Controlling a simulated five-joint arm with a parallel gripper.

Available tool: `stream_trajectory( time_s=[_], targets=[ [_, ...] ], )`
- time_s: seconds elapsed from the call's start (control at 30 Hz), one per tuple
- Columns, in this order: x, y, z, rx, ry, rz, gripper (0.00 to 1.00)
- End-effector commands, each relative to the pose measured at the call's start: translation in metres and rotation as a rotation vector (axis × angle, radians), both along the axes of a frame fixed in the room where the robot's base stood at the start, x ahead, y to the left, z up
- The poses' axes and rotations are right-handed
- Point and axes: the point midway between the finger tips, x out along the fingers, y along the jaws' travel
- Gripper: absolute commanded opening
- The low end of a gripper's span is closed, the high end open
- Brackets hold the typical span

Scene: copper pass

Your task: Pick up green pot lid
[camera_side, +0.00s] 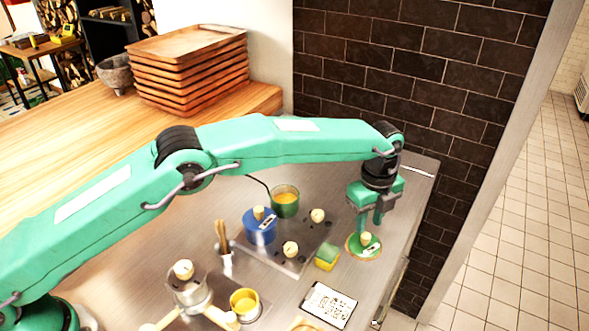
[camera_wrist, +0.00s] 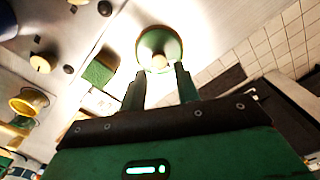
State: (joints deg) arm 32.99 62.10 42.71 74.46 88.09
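The green pot lid (camera_side: 354,252), round with a pale rim and a wooden knob, lies on the metal counter near its right edge. In the wrist view the lid (camera_wrist: 150,42) is at the top middle, with its knob between and just beyond the fingertips. My gripper (camera_side: 369,224) points down over the lid, fingers apart and empty. In the wrist view my gripper (camera_wrist: 159,70) is also open. Whether a finger touches the lid, I cannot tell. The green pot (camera_side: 285,206) stands uncovered on the hob, with yellow contents.
A blue pot (camera_side: 258,232) stands on the hob (camera_side: 290,266) beside the green pot. A green and yellow sponge (camera_side: 327,257) lies just left of the lid. A printed card (camera_side: 328,305) and a yellow pot (camera_side: 245,303) are nearer. A dark brick wall (camera_side: 440,70) rises behind.

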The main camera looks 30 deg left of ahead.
Motion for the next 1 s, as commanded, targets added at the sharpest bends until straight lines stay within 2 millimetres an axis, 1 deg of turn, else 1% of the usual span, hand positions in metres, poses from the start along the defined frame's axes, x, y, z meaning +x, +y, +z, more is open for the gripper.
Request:
stream_trajectory(
  time_s=[0.17,0.4,0.5,1.0],
  targets=[
    [-0.001,0.001,-0.015,0.002,0.003,0.000,0.32],
    [-0.001,0.001,-0.042,0.001,0.001,0.000,0.32],
    [-0.001,0.001,-0.049,0.001,0.002,0.000,0.32],
    [-0.001,0.001,-0.050,0.000,0.000,0.000,0.32]
  ],
)
